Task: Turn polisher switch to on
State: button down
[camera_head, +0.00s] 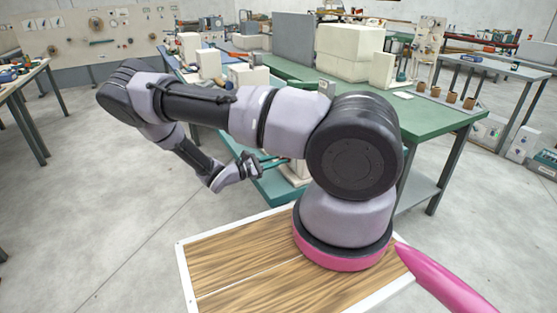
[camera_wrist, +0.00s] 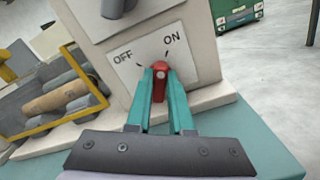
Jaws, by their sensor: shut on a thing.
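The polisher switch is a red lever (camera_wrist: 160,72) on a pale label plate (camera_wrist: 187,58) marked OFF on the left and ON on the right, in the wrist view. The lever's visible end lies between the two marks; its exact setting I cannot tell. My gripper (camera_wrist: 160,80) has teal fingers shut on the red lever, one on each side. The plate is on the front of a cream-coloured machine body (camera_wrist: 205,25). In the head view my gripper (camera_head: 272,162) is at the teal lower bench, and the switch is too small to make out there.
A yellow-framed holder (camera_wrist: 100,97) with brown and grey rolls stands left of the switch. The teal bench surface (camera_wrist: 265,140) is bare at the right. In the head view a green table (camera_head: 435,113) carries cream blocks (camera_head: 350,50).

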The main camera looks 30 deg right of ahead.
jog(key=shift+m, duration=1.1)
jog(key=c, duration=0.8)
grip_release()
jog(key=shift+a, duration=0.15)
jog(key=a, duration=1)
jog(key=shift+s+a, duration=0.25)
jog(key=shift+a, duration=0.05)
jog(key=shift+m, duration=0.3)
